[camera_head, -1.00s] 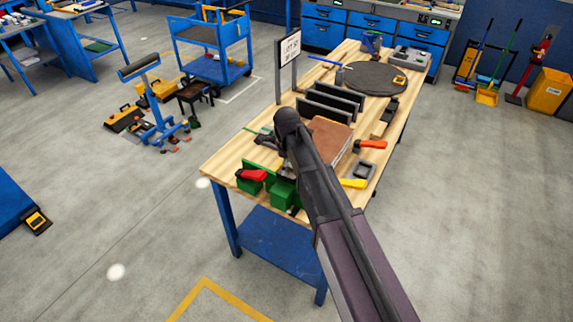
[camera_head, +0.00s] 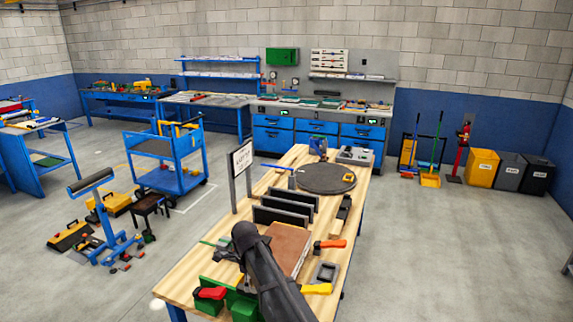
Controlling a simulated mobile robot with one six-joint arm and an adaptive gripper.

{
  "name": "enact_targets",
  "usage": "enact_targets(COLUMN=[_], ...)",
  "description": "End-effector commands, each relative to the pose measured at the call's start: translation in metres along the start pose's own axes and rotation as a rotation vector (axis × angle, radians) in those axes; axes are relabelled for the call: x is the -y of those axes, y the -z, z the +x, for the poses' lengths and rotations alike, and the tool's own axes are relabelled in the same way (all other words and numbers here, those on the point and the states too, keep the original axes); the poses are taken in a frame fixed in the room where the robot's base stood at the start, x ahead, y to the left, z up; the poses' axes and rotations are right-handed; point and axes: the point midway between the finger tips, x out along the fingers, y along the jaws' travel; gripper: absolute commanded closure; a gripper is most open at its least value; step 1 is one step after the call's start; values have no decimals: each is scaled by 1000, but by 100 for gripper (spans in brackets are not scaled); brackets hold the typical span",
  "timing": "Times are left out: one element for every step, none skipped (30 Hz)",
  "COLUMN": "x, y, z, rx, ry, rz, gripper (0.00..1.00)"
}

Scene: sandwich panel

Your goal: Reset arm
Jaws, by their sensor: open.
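My dark arm comes up from the bottom edge in the head view and reaches over the near part of the wooden workbench (camera_head: 177,283). Its rounded joint is over the bench beside a brown panel (camera_head: 290,246).
On the bench are black upright plates (camera_head: 279,217), a round dark disc (camera_head: 327,178), a sign (camera_head: 241,158), an orange-handled clamp (camera_head: 330,244) and green blocks (camera_head: 245,308). A blue cart (camera_head: 182,183) and a roller stand (camera_head: 91,181) stand left.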

Motion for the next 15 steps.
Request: enact_targets(x=[-2, -3, -4, -6, -7, -9, -11, -12, -15, -17, -19, -22, -25, -27, -30], y=[6, 10, 17, 22, 28, 37, 44, 51, 61, 68, 76, 87, 94, 102, 112], z=[2, 2, 3, 4, 5, 6, 8, 9, 10, 11, 12, 14, 15, 16, 18], rx=[0, 0, 0, 0, 0, 0, 0, 0, 0, 0, 0, 0, 0, 0, 0], ry=[0, 0, 0, 0, 0, 0, 0, 0, 0, 0, 0, 0, 0, 0, 0], rz=[-17, -32, -55, -75, -97, -131, -159, -188, -228, -261, -292, -336, -369, -403, -446], gripper=[21, 21, 21, 21, 21, 21, 21, 21, 21, 21, 21, 21, 21, 21, 21])
